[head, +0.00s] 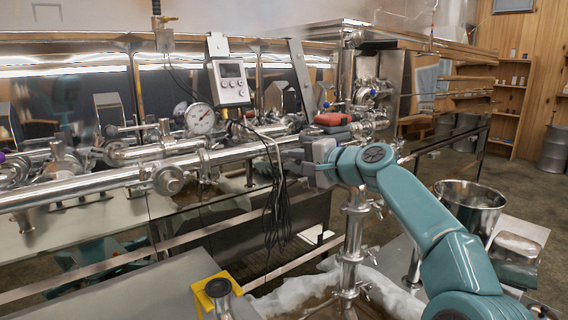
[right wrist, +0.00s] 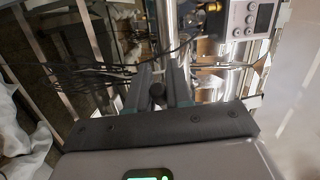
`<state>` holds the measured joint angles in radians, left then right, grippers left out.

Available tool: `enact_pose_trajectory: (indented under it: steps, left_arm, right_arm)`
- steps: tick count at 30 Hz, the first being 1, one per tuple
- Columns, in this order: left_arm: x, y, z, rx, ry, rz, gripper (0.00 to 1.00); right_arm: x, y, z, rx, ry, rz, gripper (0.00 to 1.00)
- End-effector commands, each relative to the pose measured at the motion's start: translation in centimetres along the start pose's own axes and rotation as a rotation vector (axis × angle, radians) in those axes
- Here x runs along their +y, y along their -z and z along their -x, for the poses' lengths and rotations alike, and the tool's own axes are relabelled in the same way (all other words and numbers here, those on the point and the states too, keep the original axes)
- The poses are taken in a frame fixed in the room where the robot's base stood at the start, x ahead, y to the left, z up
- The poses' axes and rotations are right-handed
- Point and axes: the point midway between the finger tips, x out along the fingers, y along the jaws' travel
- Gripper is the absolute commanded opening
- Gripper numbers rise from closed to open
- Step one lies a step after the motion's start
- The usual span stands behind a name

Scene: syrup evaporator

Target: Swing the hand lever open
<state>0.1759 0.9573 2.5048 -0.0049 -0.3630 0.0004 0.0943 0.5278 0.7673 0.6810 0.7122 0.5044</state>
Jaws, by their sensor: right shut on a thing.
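My right gripper (head: 296,162) reaches in from the right to the steel pipework, beside the hanging black cables. In the right wrist view its two dark fingers (right wrist: 160,78) are shut on a dark part with a round black end (right wrist: 157,93), which I take to be the hand lever. A shiny steel pipe (right wrist: 165,25) runs just beyond the fingertips. In the head view the gripper hides the held part, so I cannot tell the lever's angle there. My left gripper is not in view.
A pressure gauge (head: 199,118) and a grey display box (head: 229,82) stand left of the gripper. Black cables (head: 275,200) hang close by. A red and dark grey piece (head: 333,120) sits just behind. A steel bucket (head: 470,204) stands at the right.

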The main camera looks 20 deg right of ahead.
Motion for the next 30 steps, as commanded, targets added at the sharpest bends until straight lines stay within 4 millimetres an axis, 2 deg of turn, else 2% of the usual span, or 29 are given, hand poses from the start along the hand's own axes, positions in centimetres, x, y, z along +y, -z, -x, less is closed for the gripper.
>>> enact_pose_trajectory:
  steps: [12, 30]
  left_arm:
    - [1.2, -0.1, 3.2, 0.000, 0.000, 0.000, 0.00]
    - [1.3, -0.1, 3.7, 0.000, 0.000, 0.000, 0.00]
  right_arm:
    - [0.1, 0.9, 2.0, -0.205, 0.009, 0.032, 0.00]
    - [0.3, 0.8, 2.3, -0.250, 0.018, 0.042, 0.00]
